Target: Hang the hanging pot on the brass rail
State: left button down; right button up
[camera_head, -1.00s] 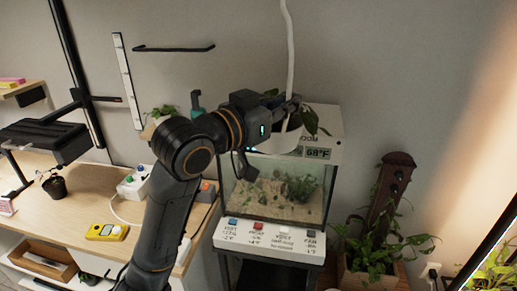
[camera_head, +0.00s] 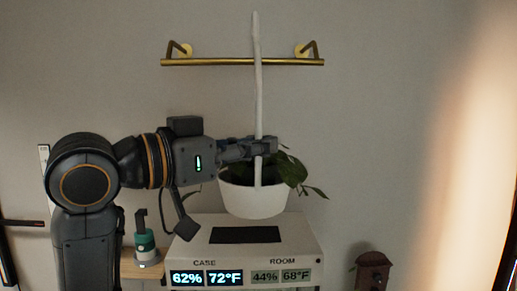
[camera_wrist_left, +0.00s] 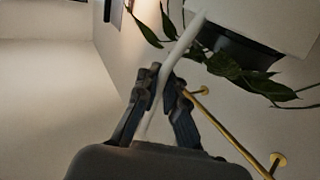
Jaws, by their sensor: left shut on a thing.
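The hanging pot (camera_head: 250,202) is white, with a leafy plant and a tall white hanger (camera_head: 257,95) rising from it. My left gripper (camera_head: 268,146) is shut on the hanger, just above the leaves. The pot hangs upright above the white case top. The brass rail (camera_head: 215,62) is fixed to the wall by two brackets. The hanger's upper end reaches above the rail in the head view and overlaps it; I cannot tell whether they touch. In the left wrist view the fingers (camera_wrist_left: 163,88) close around the hanger (camera_wrist_left: 182,45), with the rail (camera_wrist_left: 225,130) to the right.
A white case top (camera_head: 200,240) with lit displays stands below the pot. A dark brown post (camera_head: 371,270) is at lower right. The wall right of the rail is clear.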

pick_arm(q)
jog(key=shift+w+a, duration=0.2)
jog(key=shift+w, duration=0.35)
jog(key=shift+w+a, duration=0.15)
jog(key=shift+w, duration=0.35)
jog(key=shift+w+d+p, duration=0.15)
jog(key=shift+w+p, duration=0.35)
jog(key=shift+w, duration=1.7)
jog(key=w, duration=0.2)
jog(key=w+p, duration=0.1)
jog(key=w, duration=0.4)
jog(key=shift+w+f+p, duration=0.15)
jog(key=shift+f+p, duration=0.15)
jog(key=shift+p, duration=0.05)
jog(key=shift+f+b, duration=1.1)
jog(key=shift+f, duration=0.55)
